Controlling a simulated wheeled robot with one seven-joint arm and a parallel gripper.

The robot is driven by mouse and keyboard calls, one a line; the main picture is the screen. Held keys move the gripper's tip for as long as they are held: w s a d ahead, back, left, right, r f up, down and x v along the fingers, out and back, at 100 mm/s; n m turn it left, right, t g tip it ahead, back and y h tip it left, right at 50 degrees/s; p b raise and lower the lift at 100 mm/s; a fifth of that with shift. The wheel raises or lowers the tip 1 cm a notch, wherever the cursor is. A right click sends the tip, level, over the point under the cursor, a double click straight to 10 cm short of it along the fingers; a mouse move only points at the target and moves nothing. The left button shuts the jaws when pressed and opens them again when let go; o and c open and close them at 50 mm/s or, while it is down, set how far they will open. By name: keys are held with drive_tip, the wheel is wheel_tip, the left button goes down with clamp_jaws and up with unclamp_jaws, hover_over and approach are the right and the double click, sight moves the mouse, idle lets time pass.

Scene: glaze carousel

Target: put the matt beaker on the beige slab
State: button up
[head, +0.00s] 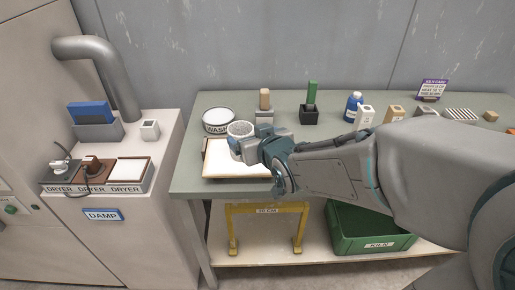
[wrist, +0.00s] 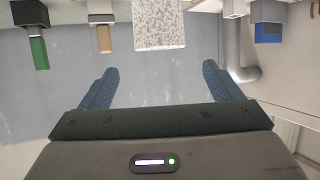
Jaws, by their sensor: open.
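A speckled pale beaker (head: 240,129) shows just past my gripper (head: 246,148) in the head view, above the framed white board. The wrist view, upside down, shows this beaker (wrist: 160,24) centred between and beyond the open fingertips, with gaps on both sides. My gripper (wrist: 159,70) is open and empty. A second small pale cup (head: 150,130) stands on the cabinet at left. I cannot tell for sure which is the matt one. The palest slab (head: 132,171), cream-white, lies at the right of three dryer plates on the cabinet; its top is bare.
Dark objects stand on the brown (head: 97,170) and grey (head: 58,177) dryer plates. A wash bowl (head: 217,121), framed board (head: 213,158), upright blocks, a blue bottle (head: 353,106) and small boxes occupy the table. A gap separates cabinet (head: 160,180) and table. A pipe (head: 125,80) rises behind.

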drive_tip(key=s+d+f+m+g+h, duration=0.2)
drive_tip(key=s+d+g, duration=0.3)
drive_tip(key=s, duration=0.4)
drive_tip(key=s+d+f+m+g+h+b, duration=0.1)
drive_tip(key=s+d+f+m+g+h, duration=0.1)
drive_tip(key=s+d+f+g, duration=0.2)
drive_tip(key=s+d+g, duration=0.1)
drive_tip(key=s+d, duration=0.2)
drive_tip(key=s, duration=0.1)
drive_tip(key=shift+s+d+f+h, duration=0.2)
drive_tip(key=shift+s+h, duration=0.1)
drive_tip(key=shift+s, duration=0.1)
drive_tip(key=shift+r, duration=0.1)
idle(1.2)
